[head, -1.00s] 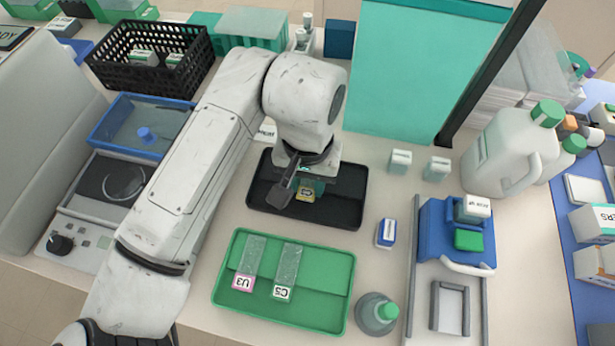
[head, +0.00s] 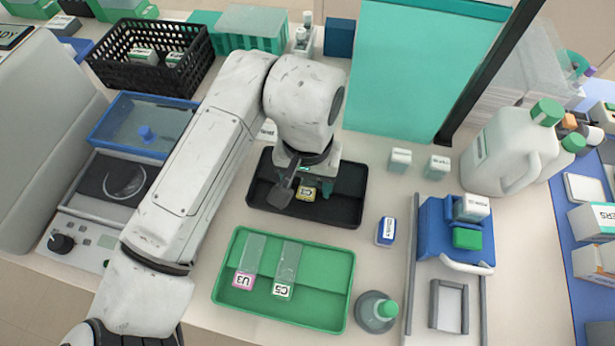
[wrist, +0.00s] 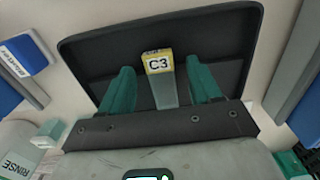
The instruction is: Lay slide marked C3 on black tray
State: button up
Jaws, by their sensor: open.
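The slide marked C3 (wrist: 158,68), with a yellow-edged label, lies over the black tray (head: 345,205) between my gripper's teal fingers. Its label also shows in the head view (head: 305,194), just below my gripper (head: 313,183). In the wrist view my gripper (wrist: 160,74) is open, with a gap on each side of the slide. The slide's rear end is hidden by the gripper body. The slide appears to rest on the tray floor.
A green tray (head: 320,305) in front holds slides marked U3 (head: 250,262) and C5 (head: 287,268). A black basket (head: 150,75) sits at back left.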

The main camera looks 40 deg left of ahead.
notch_tip(320, 180, up, 11)
dwell(0.5)
dwell(0.4)
